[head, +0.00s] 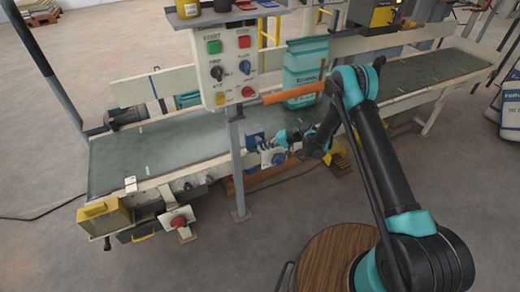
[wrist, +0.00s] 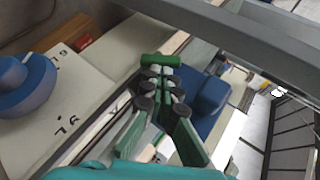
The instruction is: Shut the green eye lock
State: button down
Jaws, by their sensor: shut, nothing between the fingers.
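A small green bar (wrist: 160,60), which looks like the green eye lock, lies across the picture just past my fingertips in the wrist view. My gripper (wrist: 163,84) is shut and empty, its tips close to the bar; I cannot tell whether they touch it. A blue housing (wrist: 208,103) sits just right of the fingertips. In the head view my gripper (head: 279,147) is at the conveyor's front side, beside a blue part (head: 255,137). The green bar cannot be made out there.
A blue round knob (wrist: 25,85) on a pale marked panel (wrist: 80,100) is at the left in the wrist view. A grey rail (wrist: 240,38) crosses above. In the head view, the control box (head: 226,70) on its post stands left of my arm, and a teal sack (head: 305,65) stands behind.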

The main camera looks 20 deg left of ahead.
jog(key=shift+s+a, duration=0.45)
jog(key=shift+s, duration=0.1)
dwell(0.8)
jog(key=shift+w, duration=0.1)
jog(key=shift+w+d, duration=1.4)
jog(key=shift+w, duration=0.15)
jog(key=shift+w+d, duration=1.6)
jog(key=shift+w, duration=0.3)
